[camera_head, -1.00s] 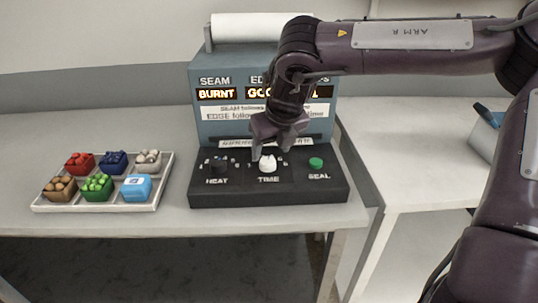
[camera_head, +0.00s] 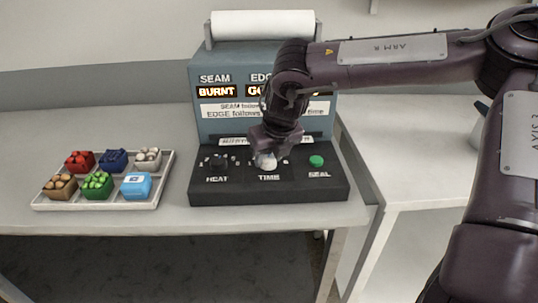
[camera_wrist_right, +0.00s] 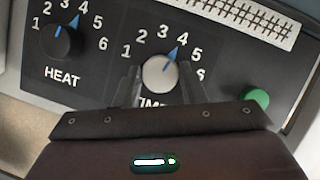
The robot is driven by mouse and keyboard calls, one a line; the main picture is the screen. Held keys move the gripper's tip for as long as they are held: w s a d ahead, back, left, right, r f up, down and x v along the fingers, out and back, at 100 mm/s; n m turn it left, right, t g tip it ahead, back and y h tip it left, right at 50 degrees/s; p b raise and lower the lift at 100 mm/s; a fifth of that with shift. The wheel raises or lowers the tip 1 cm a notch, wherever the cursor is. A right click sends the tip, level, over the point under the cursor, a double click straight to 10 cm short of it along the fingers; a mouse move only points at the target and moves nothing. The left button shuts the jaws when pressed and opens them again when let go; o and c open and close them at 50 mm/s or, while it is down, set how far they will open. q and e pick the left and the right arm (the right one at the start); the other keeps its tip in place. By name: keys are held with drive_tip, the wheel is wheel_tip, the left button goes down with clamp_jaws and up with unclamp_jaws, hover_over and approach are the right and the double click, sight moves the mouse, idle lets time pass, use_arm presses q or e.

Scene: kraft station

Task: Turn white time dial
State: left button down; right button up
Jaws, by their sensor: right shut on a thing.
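The white time dial (camera_head: 267,162) sits in the middle of the black control panel, above the label TIME. In the right wrist view the white dial (camera_wrist_right: 160,74) has its blue pointer turned up and right, toward the 4. My right gripper (camera_head: 266,160) is lowered over the dial and shut on it, with one finger on each side; these fingers (camera_wrist_right: 158,88) also show in the right wrist view. My left gripper is not in view.
The black heat dial (camera_wrist_right: 62,40) is left of the time dial, its pointer between 2 and 3. The green seal button (camera_head: 316,161) is to the right. The display (camera_head: 216,92) reads BURNT under SEAM. A tray (camera_head: 160,192) of small coloured containers stands at left.

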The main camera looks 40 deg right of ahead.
drive_tip(key=shift+n, duration=0.3)
drive_tip(key=n+y+b, duration=0.1)
drive_tip(key=n, duration=0.2)
drive_tip(key=shift+d, duration=0.15)
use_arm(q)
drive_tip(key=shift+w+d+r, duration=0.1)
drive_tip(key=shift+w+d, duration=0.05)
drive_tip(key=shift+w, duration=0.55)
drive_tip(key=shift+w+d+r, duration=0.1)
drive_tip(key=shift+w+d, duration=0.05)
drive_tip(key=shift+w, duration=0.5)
use_arm(e)
drive_tip(key=shift+n+y, duration=0.6)
drive_tip(key=shift+n, duration=0.5)
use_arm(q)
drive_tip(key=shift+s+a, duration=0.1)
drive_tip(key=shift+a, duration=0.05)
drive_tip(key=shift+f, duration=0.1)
use_arm(e)
drive_tip(key=o, duration=1)
